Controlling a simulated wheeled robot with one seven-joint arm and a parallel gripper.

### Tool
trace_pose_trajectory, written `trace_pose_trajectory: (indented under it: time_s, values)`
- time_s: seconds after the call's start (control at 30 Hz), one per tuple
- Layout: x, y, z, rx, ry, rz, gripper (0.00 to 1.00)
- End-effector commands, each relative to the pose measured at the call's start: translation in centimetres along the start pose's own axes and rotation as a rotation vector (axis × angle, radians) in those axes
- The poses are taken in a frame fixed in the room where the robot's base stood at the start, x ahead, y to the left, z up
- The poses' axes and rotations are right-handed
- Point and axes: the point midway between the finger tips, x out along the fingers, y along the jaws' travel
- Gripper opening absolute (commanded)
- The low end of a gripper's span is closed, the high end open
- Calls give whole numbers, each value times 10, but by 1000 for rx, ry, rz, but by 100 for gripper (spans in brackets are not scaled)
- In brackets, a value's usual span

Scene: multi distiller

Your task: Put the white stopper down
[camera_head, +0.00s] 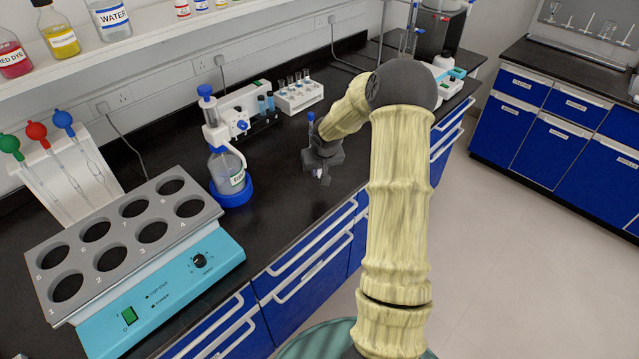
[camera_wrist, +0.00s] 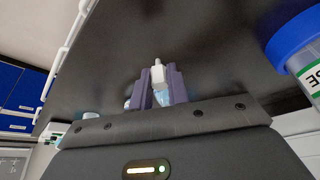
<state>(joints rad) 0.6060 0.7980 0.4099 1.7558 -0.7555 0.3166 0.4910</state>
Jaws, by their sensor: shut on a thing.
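My gripper (camera_head: 321,168) is low over the black bench top, close to its front edge and to the right of the dispenser bottle. It is shut on the white stopper (camera_wrist: 158,74), which shows between the two purple-grey fingers (camera_wrist: 160,88) in the wrist view. The stopper has a narrow white tip and a wider pale blue, clear-looking part lower down. In the head view only a small white bit of it (camera_head: 318,174) shows below the gripper. I cannot tell whether it touches the bench.
A dispenser bottle with a blue base (camera_head: 232,190) stands left of my gripper. A white rack of vials (camera_head: 299,98) stands behind it. A grey block with round wells (camera_head: 122,235) fills the left of the bench. The bench (camera_head: 272,180) is bare around my gripper.

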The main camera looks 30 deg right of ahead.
Motion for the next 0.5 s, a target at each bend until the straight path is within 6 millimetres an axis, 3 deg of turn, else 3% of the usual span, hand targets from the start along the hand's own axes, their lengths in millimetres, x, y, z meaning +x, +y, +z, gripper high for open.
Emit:
trace_pose_trajectory:
  time_s: [0.1,0.5]
  values:
    - [13,0,5,-1,0,1,0]
    - [21,0,8,2,0,0,0]
